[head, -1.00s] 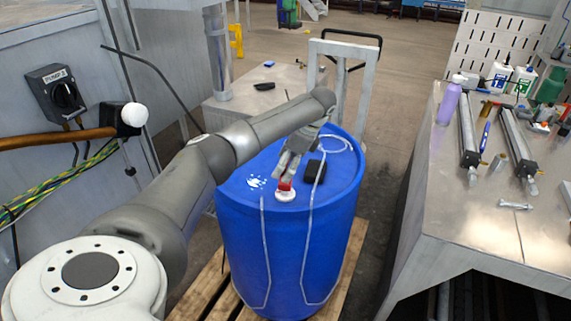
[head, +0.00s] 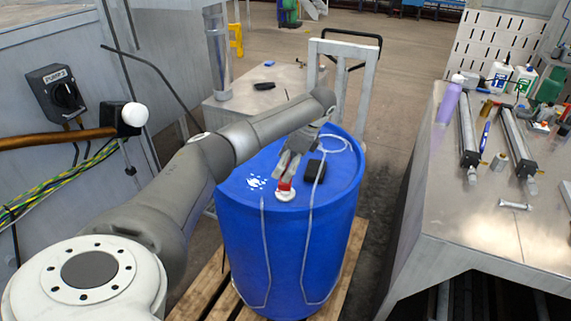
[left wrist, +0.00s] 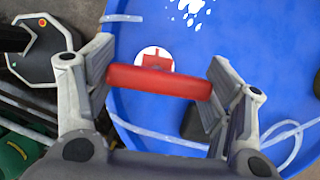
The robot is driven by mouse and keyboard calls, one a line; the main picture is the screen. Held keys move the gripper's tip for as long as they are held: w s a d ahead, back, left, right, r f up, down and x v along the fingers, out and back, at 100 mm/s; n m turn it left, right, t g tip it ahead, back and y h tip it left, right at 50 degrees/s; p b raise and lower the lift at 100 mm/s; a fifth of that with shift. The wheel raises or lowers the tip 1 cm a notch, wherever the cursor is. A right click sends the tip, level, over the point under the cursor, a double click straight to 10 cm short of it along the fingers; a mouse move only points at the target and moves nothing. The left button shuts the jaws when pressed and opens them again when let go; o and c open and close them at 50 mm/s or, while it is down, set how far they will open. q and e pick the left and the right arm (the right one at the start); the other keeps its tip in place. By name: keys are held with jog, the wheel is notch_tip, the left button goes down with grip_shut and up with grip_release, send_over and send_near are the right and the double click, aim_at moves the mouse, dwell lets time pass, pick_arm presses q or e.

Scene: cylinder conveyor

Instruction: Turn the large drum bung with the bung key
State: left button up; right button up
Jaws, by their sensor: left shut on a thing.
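The blue drum (head: 285,255) stands upright on a wooden pallet. The large bung (head: 285,196) is a white disc on the drum's top, near its front edge. The red bung key (left wrist: 160,82) lies between the two fingers of my left gripper (left wrist: 158,85) in the left wrist view, its bar spanning from finger to finger. My left gripper, also in the head view (head: 288,178), is shut on the key, right above the white bung (left wrist: 154,60). The key's lower end appears to meet the bung; the exact fit is hidden. My right gripper is not in view.
A dark block (head: 314,171) and a clear hose (head: 335,146) lie on the drum top close to my left gripper. A metal workbench (head: 475,235) with tools and bottles stands at the right. A wall switch box (head: 58,93) is at the left.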

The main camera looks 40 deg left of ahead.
pick_arm(q)
jog(key=shift+f+b, duration=0.75)
jog(key=shift+f, duration=0.45)
dwell(0.6)
dwell(0.4)
jog(key=shift+r+m+t+p, duration=0.15)
jog(key=shift+m+t+p, duration=0.2)
jog(key=shift+m, duration=0.35)
jog(key=shift+m+t+y, duration=0.3)
jog(key=shift+m+t, duration=0.05)
jog(key=shift+m, duration=0.75)
jog(key=shift+m+t, duration=0.7)
jog(key=shift+m, duration=1)
